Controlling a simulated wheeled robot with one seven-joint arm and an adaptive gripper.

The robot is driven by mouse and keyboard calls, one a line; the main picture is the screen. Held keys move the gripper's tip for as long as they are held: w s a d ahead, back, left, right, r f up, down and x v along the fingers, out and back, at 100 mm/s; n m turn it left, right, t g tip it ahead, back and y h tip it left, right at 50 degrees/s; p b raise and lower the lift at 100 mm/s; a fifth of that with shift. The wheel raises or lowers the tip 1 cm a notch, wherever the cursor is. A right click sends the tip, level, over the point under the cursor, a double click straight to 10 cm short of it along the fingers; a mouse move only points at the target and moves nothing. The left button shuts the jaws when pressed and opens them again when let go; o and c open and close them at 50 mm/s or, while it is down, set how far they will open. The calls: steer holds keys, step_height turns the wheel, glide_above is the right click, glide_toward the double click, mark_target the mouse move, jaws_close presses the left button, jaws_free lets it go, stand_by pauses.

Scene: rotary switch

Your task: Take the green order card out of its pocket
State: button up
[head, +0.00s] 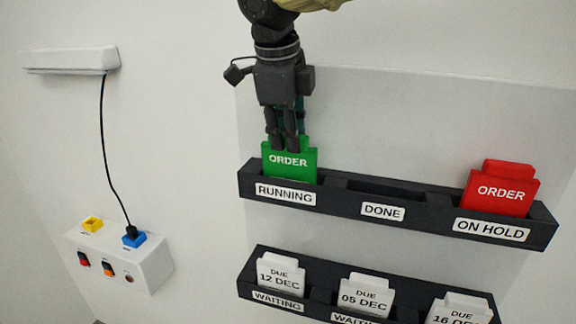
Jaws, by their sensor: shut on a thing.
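The green order card (290,166) stands upright in the pocket labelled RUNNING, at the left end of the upper dark rack (420,213). Its lower part is hidden behind the rack's front wall. My gripper (283,144) comes down from above and is shut on the card's top edge. The fingers cover part of the card's upper tab.
The DONE pocket (383,190) is empty. A red order card (499,190) stands in the ON HOLD pocket. A lower rack (262,256) holds white DUE cards. At left, a white switch box (150,266) has a black cable (106,150) rising to a wall unit (70,60).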

steer(key=shift+r+p, duration=3.35)
steer(key=shift+r, duration=0.05)
steer(key=shift+c, duration=0.6)
steer(key=s+a+p, duration=0.1)
steer(key=s+a, duration=0.1)
steer(key=s, duration=0.4)
steer(key=shift+s, duration=0.35)
steer(key=shift+f, duration=0.1)
